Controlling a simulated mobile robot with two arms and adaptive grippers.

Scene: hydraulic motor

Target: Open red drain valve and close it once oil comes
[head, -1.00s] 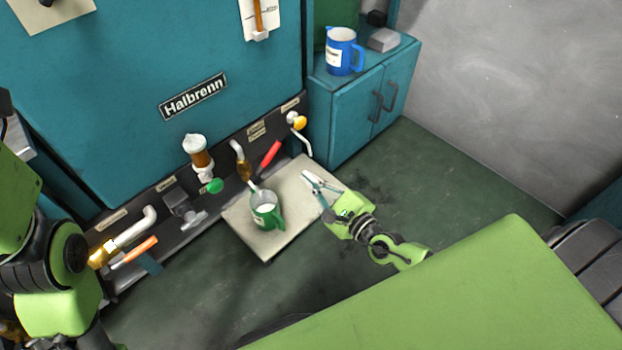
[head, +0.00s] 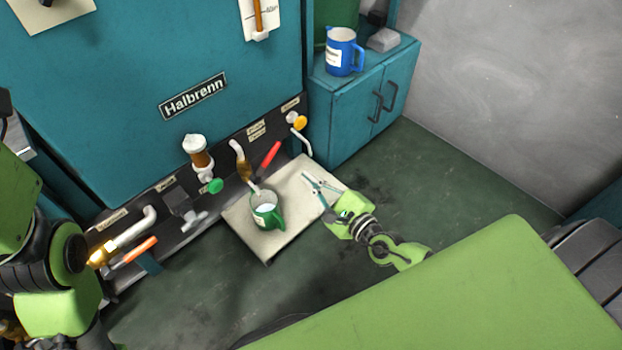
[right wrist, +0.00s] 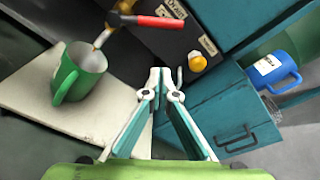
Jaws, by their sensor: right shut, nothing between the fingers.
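The red drain valve lever (head: 270,154) slants up to the right from a brass valve on the dark panel. It lies across the top of the right wrist view (right wrist: 160,21). A pale spout below the valve reaches down to a green mug (head: 268,217), which also shows in the wrist view (right wrist: 72,80). An amber colour shows at the spout; I cannot tell whether it is flowing oil. The mug's inside looks pale. My right gripper (head: 309,184) is shut and empty, right of the mug and apart from the lever. My left gripper is out of view; only its arm shows.
A yellow knob (head: 299,122) and a green knob (head: 214,186) flank the valve. A teal cabinet (head: 345,120) carries a blue jug (head: 342,54). An orange lever (head: 136,250) is near my left arm.

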